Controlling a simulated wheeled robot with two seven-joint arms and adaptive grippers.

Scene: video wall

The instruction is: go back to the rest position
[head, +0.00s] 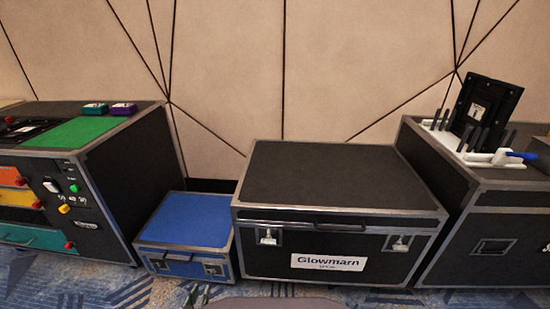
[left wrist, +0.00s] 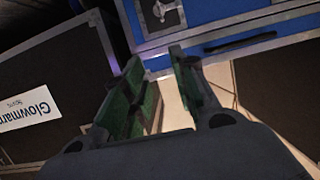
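The tips of my left gripper (head: 197,297) just show at the bottom edge of the head view, in front of the blue case. In the left wrist view my left gripper (left wrist: 156,62) has its two green-padded fingers apart, with nothing between them. The blue case (left wrist: 205,40) lies beyond the fingertips there, and the black Glowmarn case (left wrist: 60,75) is to their left. No contact with either case can be made out. My right gripper is in neither view.
The black Glowmarn case (head: 340,180) stands mid-view beside the low blue case (head: 189,219). A control cabinet (head: 128,165) with a green top panel is at left. Another black case (head: 480,215) at right bears a white rack (head: 470,150) with a dark panel (head: 487,104). Carpet shows in front.

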